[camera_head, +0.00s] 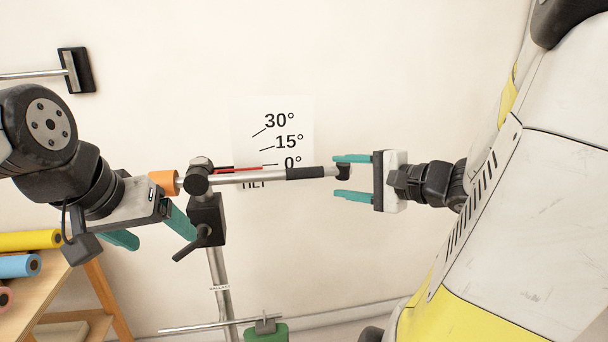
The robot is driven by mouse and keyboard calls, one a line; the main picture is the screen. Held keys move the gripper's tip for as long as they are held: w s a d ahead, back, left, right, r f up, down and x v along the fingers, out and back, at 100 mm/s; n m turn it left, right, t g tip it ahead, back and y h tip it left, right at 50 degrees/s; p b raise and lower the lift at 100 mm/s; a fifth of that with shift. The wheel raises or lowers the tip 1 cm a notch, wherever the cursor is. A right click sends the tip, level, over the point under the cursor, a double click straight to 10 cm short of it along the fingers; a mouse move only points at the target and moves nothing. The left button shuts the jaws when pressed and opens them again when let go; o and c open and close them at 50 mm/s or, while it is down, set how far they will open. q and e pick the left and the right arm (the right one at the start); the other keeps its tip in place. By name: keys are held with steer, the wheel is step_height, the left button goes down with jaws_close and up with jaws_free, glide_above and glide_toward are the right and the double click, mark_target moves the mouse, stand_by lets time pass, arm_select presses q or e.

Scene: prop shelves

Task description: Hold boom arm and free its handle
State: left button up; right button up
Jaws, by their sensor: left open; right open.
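The boom arm (262,177) is a silver tube lying nearly level near the 0° mark, with a black grip at its right part and a dark tip. An orange piece (163,182) is at its left end. The black clamp block (207,217) on the stand has a dark handle (187,248) slanting down to the left. My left gripper (152,232) is open, its teal fingers pointing down right; one fingertip is beside the handle, contact unclear. My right gripper (347,177) is open, its fingers above and below the boom's right tip.
A sign (278,140) on the wall shows 30°, 15° and 0° with a red line. A silver stand pole (219,290) runs down to a green object (267,332). A wooden shelf (62,290) with coloured rolls (30,240) is at lower left. A wall bracket (76,70) is upper left.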

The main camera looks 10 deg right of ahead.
mark_target(310, 174)
steer(key=shift+x, duration=6.2)
steer(key=shift+c, duration=0.2)
jaws_close()
